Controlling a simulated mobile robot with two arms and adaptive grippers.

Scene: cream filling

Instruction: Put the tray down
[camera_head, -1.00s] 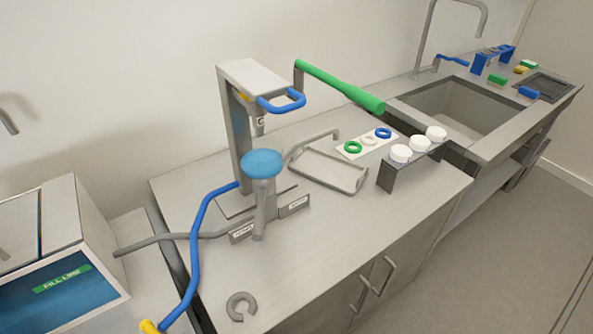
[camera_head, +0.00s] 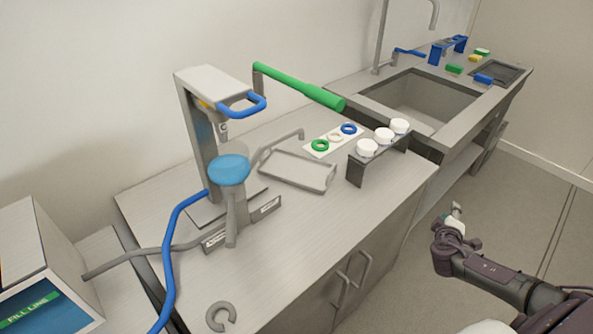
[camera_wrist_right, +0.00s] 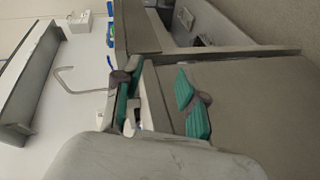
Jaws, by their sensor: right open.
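The grey metal tray (camera_head: 290,176) lies flat on the steel counter, right of the filling machine (camera_head: 205,130). A bent grey bar (camera_head: 280,140) runs along its far side. My right gripper (camera_head: 455,212) is at the right of the head view, over the floor in front of the counter and well apart from the tray. In the right wrist view its green-padded fingers (camera_wrist_right: 158,100) are spread with nothing held between them. My left gripper is not in view.
A dark stand with white caps (camera_head: 383,137) and a white card with coloured rings (camera_head: 334,138) are right of the tray. A green lever (camera_head: 300,87) reaches above them. A grey open ring (camera_head: 221,316) lies near the front. The counter before the tray (camera_head: 300,235) is clear.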

